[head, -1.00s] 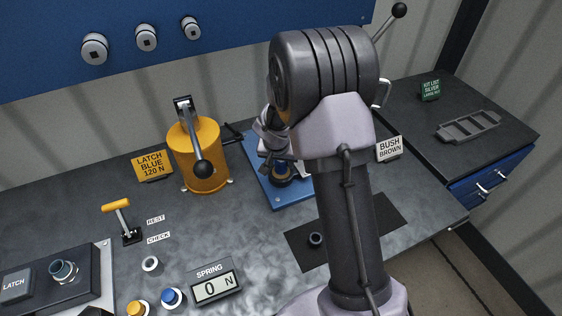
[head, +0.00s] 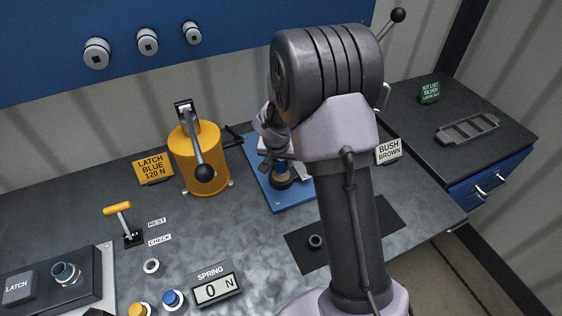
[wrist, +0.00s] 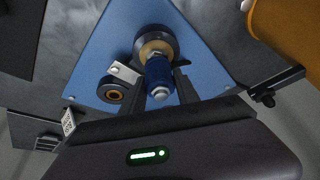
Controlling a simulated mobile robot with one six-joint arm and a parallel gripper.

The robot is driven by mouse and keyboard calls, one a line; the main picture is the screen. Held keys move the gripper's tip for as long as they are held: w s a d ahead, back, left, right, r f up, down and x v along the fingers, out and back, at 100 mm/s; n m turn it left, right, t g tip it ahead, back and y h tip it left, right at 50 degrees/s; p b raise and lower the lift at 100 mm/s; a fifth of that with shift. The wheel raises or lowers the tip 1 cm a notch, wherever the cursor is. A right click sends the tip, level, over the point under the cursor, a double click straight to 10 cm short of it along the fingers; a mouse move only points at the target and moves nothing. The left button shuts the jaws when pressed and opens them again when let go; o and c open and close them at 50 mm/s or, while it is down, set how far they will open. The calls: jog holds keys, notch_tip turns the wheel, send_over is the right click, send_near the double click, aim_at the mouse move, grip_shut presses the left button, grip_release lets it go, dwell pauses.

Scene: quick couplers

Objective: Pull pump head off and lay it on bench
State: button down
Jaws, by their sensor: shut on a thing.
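The pump fitting (head: 281,172) stands on a blue plate (head: 294,199) in the head view, largely behind my arm. In the wrist view it shows as a dark round body (wrist: 151,32) with a tan ring and a blue sleeve (wrist: 158,72) ending in a silver tip. My gripper (wrist: 160,88) has one dark finger on each side of the blue sleeve and is shut on it. I take this sleeve to be the pump head. Whether it is still seated in the tan ring I cannot tell. In the head view my gripper (head: 276,150) is above the plate.
A yellow cylinder (head: 199,160) with a black-knobbed lever stands left of the plate. A small dark bush (wrist: 112,93) sits beside the fitting. A dark mat (head: 340,242) with a small ring lies in front. Open bench (head: 95,205) lies at left, past a yellow-handled lever (head: 118,208).

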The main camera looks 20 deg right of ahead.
jog(key=shift+r, duration=0.55)
jog(key=shift+r, duration=0.1)
jog(key=shift+r+p, duration=1.4)
jog(key=shift+r, duration=0.6)
jog(key=shift+f, duration=0.1)
jog(key=s+a+f, duration=0.2)
jog(key=s+a, duration=0.7)
jog(key=s, duration=0.1)
jog(key=s+a+f, duration=0.2)
jog(key=s+a, duration=0.8)
jog(key=shift+f, duration=0.2)
notch_tip(320, 180, down, 8)
jog(key=b, duration=1)
jog(key=shift+r, duration=0.15)
jog(key=shift+f+b, duration=0.7)
jog(key=shift+b, duration=0.15)
